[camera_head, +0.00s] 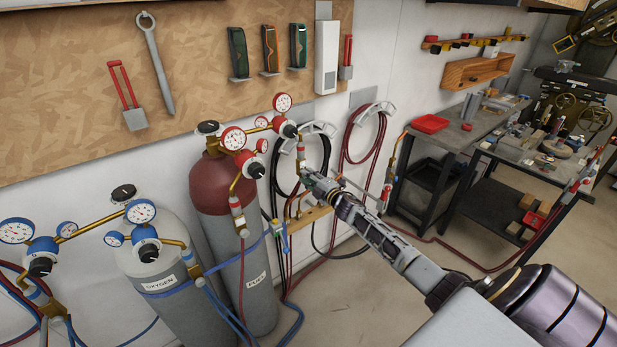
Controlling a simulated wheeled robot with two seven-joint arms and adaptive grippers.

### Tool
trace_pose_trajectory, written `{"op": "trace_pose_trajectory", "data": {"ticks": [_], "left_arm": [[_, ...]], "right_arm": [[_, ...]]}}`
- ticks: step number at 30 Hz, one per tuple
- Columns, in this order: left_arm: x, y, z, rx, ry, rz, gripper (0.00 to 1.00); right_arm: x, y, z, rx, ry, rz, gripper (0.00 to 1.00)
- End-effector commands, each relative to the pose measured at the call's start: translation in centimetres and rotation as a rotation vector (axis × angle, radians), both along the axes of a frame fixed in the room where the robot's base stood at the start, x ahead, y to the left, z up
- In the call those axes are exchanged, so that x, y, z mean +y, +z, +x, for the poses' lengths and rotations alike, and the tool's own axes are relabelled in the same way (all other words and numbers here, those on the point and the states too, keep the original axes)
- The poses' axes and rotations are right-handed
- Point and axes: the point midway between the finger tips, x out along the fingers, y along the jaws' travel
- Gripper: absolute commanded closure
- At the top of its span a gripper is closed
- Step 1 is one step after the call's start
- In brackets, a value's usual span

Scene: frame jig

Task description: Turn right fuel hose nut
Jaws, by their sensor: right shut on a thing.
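The red-topped fuel cylinder (216,185) stands left of centre, with brass regulators and round gauges on top. A brass fitting (300,152) drops from its right regulator (285,128). The right fuel hose nut is at the lower end of this fitting, mostly hidden by my gripper and too small to make out. My right gripper (308,177) reaches in from the lower right and is shut on the nut. My left gripper is not in view.
A grey oxygen cylinder (160,255) stands to the left, with its gauges and blue hoses. Coiled black (327,150) and red (346,150) hoses hang on the wall behind my gripper. Workbenches (455,135) stand at the right. Open floor lies below my right arm.

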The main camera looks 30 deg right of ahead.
Motion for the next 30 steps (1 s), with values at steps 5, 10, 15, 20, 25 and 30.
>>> {"op": "trace_pose_trajectory", "data": {"ticks": [5,10,15,20,25,30], "left_arm": [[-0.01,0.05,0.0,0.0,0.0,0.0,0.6],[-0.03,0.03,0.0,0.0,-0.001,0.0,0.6],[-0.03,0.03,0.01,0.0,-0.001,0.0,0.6],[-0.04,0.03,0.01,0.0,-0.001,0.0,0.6],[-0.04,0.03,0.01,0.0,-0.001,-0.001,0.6],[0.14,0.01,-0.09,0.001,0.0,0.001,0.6]], "right_arm": [[-0.03,-0.05,0.0,0.001,-0.001,0.013,1.0],[-0.03,-0.07,0.0,0.002,-0.001,0.012,1.0],[-0.03,-0.07,0.0,0.002,-0.001,0.012,0.67],[-0.02,-0.05,0.0,0.001,-0.001,0.011,0.53],[-0.01,-0.04,0.0,0.001,0.0,0.011,0.53],[-0.02,-0.04,-0.07,0.001,0.0,0.011,0.53]]}}
